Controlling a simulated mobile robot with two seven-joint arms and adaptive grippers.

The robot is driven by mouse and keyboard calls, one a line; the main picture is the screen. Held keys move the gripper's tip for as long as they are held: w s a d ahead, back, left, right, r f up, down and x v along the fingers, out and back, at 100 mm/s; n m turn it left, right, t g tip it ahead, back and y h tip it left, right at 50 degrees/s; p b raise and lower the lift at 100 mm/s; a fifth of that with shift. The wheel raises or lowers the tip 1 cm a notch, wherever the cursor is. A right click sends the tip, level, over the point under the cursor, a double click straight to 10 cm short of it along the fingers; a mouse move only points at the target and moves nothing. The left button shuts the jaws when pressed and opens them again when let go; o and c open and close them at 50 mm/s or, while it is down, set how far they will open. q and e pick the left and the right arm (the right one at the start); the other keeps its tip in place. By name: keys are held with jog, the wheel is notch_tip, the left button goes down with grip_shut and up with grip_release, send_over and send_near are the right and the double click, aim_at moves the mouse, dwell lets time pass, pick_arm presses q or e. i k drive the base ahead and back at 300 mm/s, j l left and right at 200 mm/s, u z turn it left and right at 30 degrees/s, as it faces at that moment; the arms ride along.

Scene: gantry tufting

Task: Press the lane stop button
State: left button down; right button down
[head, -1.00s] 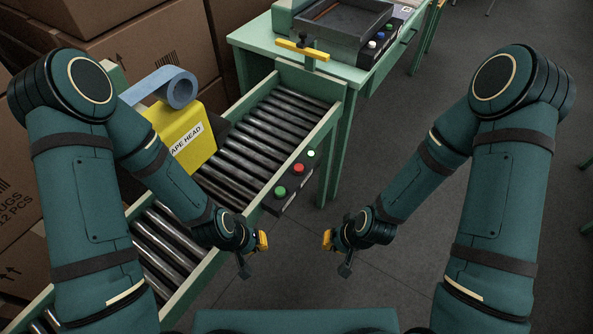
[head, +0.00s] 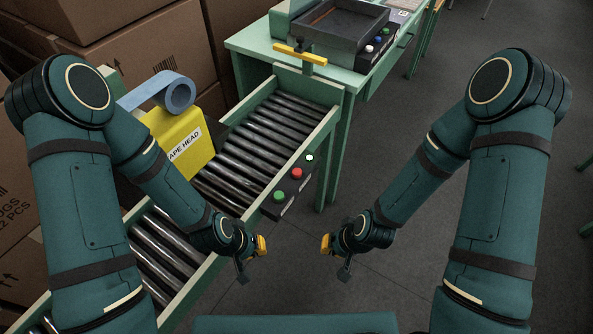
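A dark button panel (head: 287,190) is fixed to the near side rail of the roller lane. It carries a green button (head: 279,196), a red button (head: 296,174) in the middle and a pale button (head: 310,157) at the far end. Any labels there are too small to read. My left gripper (head: 255,254) is below and to the left of the green button in the picture, apart from the panel. My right gripper (head: 335,257) is to the right, over the floor. Both look empty; their finger openings are too small to judge.
The roller lane (head: 213,268) runs from lower left to a green table (head: 250,45). A yellow tape head (head: 183,143) stands over it. A second button panel (head: 382,48) sits beside a grey tray (head: 341,38). Cartons (head: 135,50) crowd the left; floor on the right is clear.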

aim_at(296, 172)
jog(key=l, duration=0.55)
jog(key=i+l, duration=0.1)
jog(key=l, duration=0.5)
jog(key=u, duration=1.75)
